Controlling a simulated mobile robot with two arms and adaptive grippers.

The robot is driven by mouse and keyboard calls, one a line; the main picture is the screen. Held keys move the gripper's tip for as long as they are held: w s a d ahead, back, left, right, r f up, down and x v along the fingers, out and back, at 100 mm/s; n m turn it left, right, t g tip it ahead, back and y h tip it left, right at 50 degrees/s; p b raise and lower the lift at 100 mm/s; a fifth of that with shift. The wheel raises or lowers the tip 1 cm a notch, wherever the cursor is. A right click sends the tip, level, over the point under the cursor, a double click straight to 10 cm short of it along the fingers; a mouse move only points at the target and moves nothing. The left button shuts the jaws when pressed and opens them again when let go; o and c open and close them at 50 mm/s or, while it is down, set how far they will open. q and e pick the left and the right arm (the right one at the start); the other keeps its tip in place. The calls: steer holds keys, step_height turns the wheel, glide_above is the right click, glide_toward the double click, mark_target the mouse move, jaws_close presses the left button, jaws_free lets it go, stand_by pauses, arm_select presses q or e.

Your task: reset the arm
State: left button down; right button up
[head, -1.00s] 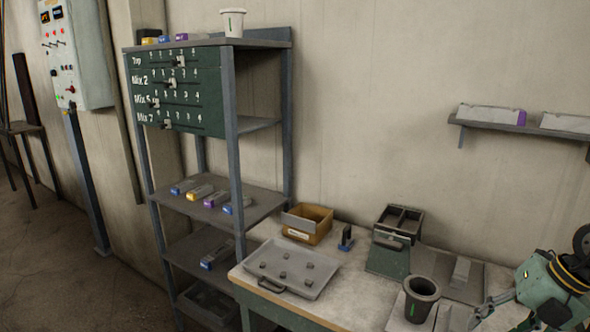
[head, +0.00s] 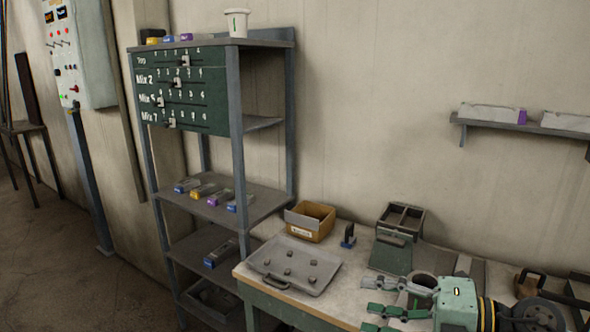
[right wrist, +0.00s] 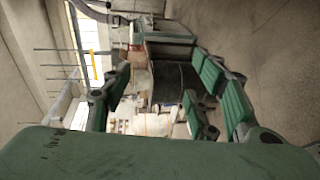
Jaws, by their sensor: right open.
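My right gripper (head: 370,302) is at the lower right of the head view, over the workbench's front right part. Its green fingers point left and are spread apart with nothing between them. In the right wrist view, its open fingers (right wrist: 158,105) stand on both sides of the picture, with only the distant room between them. A dark cup (head: 427,279) on the bench is mostly hidden behind this gripper. My left gripper does not show.
The workbench (head: 352,285) carries a grey tray (head: 315,285) with small knobs, a cardboard box (head: 310,222) and a green two-compartment container (head: 395,250). A tall shelf rack (head: 239,150) with a white cup (head: 237,24) stands left. A wall shelf (head: 520,127) hangs right.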

step_height(320, 180, up, 4)
steer(key=a+m+t+y, duration=0.2)
steer(key=m+t, duration=0.2)
steer(key=t, duration=0.1)
steer(key=w+d+m+t+h, duration=0.3)
steer(key=d+m+t+h, duration=0.4)
steer(key=m, duration=0.5)
steer(key=s+d+f+m+g+h, duration=0.25)
steer(key=f+m+h, duration=0.35)
steer(key=f, duration=0.3)
steer(key=s+d+f+m+g+h, duration=0.25)
steer(key=d+f+m+h, duration=0.2)
steer(key=f, duration=0.45)
steer(key=s+a+f+m+g, duration=0.1)
steer(key=s+a+f+g, duration=0.15)
steer(key=s+f, duration=0.4)
steer(key=s+a+f+m+g+y, duration=0.1)
steer(key=s+a+f+g, duration=0.2)
steer(key=s, duration=0.7)
steer(key=s+a+f+g, duration=0.1)
steer(key=s+f+g, duration=0.4)
steer(key=s, duration=0.3)
step_height(320, 180, down, 25)
steer(key=g, duration=0.1)
steer(key=s+d+f+g, duration=0.1)
steer(key=s+d+f, duration=0.2)
steer(key=s+f, duration=1.4)
steer(key=shift+s+f, duration=0.3)
steer(key=shift+f, duration=0.05)
